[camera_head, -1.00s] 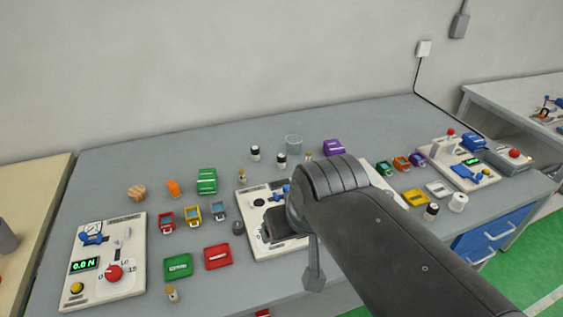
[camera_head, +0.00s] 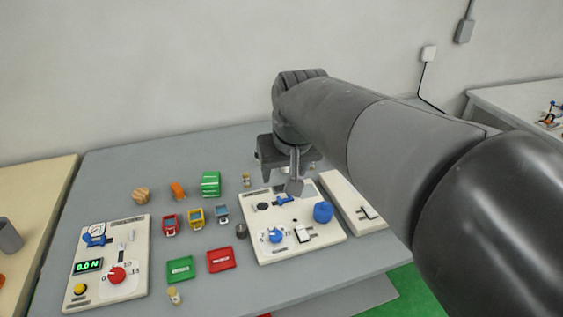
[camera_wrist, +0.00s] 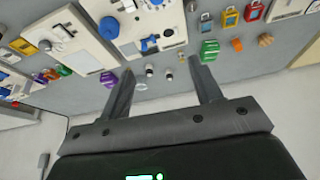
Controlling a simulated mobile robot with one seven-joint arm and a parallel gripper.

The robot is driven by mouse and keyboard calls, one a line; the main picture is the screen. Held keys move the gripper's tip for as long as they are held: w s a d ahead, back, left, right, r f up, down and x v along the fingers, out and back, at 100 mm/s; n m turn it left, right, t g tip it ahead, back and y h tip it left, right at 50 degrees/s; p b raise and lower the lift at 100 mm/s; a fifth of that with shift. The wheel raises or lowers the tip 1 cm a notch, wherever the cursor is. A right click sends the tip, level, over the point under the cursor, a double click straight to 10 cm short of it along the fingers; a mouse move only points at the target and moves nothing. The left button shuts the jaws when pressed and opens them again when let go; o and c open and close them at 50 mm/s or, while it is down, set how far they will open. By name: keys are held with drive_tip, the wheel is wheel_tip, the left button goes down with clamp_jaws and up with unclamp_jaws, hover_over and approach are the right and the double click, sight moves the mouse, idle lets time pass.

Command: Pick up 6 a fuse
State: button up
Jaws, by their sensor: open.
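I cannot read which small cylinder is the 6 A fuse. One tan, light-capped cylinder (camera_head: 246,179) stands upright at the back of the table, right of the green box; it also shows in the wrist view (camera_wrist: 182,58), near the right finger. A similar tan cylinder (camera_head: 174,295) stands at the front left. A third small one (camera_head: 312,167) is partly hidden by my arm. My gripper (camera_wrist: 161,65) is open and empty, its fingers spread above the back of the table. Two dark-and-white cylinders, a left one (camera_wrist: 149,72) and a right one (camera_wrist: 168,74), show between the fingers.
A white panel with blue knobs (camera_head: 330,228) lies in front of the gripper. A gauge panel (camera_head: 133,245) is at the left. Coloured boxes, including a green box (camera_head: 211,184), stand between. My arm hides the table's right side.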

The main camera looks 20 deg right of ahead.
drive_tip(key=w+d+g, duration=0.1)
drive_tip(key=w+d, duration=0.2)
drive_tip(key=w, duration=0.9)
drive_tip(key=w+d+f, duration=0.3)
drive_tip(key=w+f, duration=0.3)
drive_tip(key=w, duration=0.2)
drive_tip(key=w+d+f+m+g, duration=0.1)
drive_tip(key=w+d+f, duration=0.2)
drive_tip(key=w+f, duration=0.3)
drive_tip(key=w+d+f+g, duration=0.1)
drive_tip(key=w+d+f, duration=0.3)
drive_tip(key=w, duration=0.6)
wheel_tip(320, 180, down, 3)
drive_tip(key=shift+r+m, duration=0.1)
drive_tip(key=shift+m, duration=0.2)
drive_tip(key=f, duration=0.3)
drive_tip(key=w+f, duration=0.1)
drive_tip(key=f, duration=0.6)
drive_tip(key=shift+w+d, duration=0.1)
drive_tip(key=shift+w, duration=0.05)
drive_tip(key=shift+c, duration=0.5)
drive_tip(key=c, duration=1)
drive_tip(key=shift+o, duration=0.2)
drive_tip(key=shift+r, duration=0.1)
